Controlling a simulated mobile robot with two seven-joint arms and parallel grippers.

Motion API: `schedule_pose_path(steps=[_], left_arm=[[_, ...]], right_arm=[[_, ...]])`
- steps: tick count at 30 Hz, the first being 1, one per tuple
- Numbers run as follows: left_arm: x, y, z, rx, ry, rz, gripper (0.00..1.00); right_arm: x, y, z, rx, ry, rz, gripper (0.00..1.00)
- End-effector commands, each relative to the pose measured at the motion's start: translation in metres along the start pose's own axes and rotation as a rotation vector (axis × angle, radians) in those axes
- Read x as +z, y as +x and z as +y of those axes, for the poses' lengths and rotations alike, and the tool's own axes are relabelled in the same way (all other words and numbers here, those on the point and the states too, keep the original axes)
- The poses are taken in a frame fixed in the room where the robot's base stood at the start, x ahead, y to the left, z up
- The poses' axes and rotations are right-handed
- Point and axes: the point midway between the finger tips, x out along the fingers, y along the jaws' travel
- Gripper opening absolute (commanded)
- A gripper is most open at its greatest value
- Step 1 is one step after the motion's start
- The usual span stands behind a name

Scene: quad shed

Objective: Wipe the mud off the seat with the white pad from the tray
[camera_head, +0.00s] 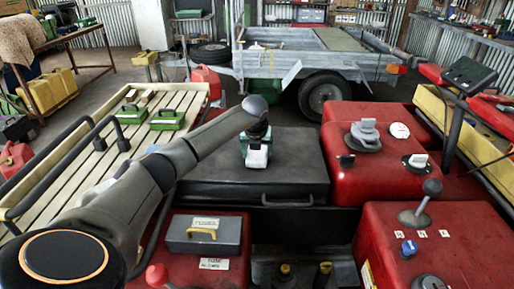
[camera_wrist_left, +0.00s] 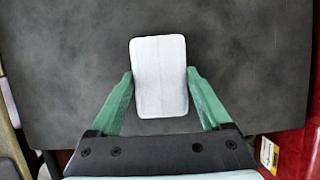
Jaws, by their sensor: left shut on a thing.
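The seat (camera_head: 295,165) is a flat dark grey cushion in the middle of the head view. It also fills most of the left wrist view (camera_wrist_left: 245,60), where its surface looks mottled; I cannot make out a clear mud patch. My left gripper (camera_head: 257,163) points down over the seat's left-middle part. In the left wrist view its green fingers (camera_wrist_left: 159,82) are shut on the white pad (camera_wrist_left: 159,62), one finger on each side. The pad is over the seat; I cannot tell whether it touches. I cannot make out the tray. My right gripper is not in view.
Red bodywork with levers (camera_head: 375,150) is right of the seat. A grey box with a yellow handle (camera_head: 215,233) sits on red bodywork in front. A slatted rack (camera_head: 75,165) with green boxes is at left. A trailer (camera_head: 300,55) stands behind.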

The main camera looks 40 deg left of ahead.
Motion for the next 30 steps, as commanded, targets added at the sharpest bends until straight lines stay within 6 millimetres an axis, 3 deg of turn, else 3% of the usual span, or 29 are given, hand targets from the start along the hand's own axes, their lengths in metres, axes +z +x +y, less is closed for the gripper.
schedule_pose_path(steps=[5, 15, 30], left_arm=[[0.003, 0.006, 0.0, 0.0, -0.004, 0.001, 0.37], [0.028, 0.022, 0.001, 0.001, -0.003, 0.003, 0.37], [0.034, 0.021, 0.003, 0.006, 0.0, 0.007, 0.37]], right_arm=[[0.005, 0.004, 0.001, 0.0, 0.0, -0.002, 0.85], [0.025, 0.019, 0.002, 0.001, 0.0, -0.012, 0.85], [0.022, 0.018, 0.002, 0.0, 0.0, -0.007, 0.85]])
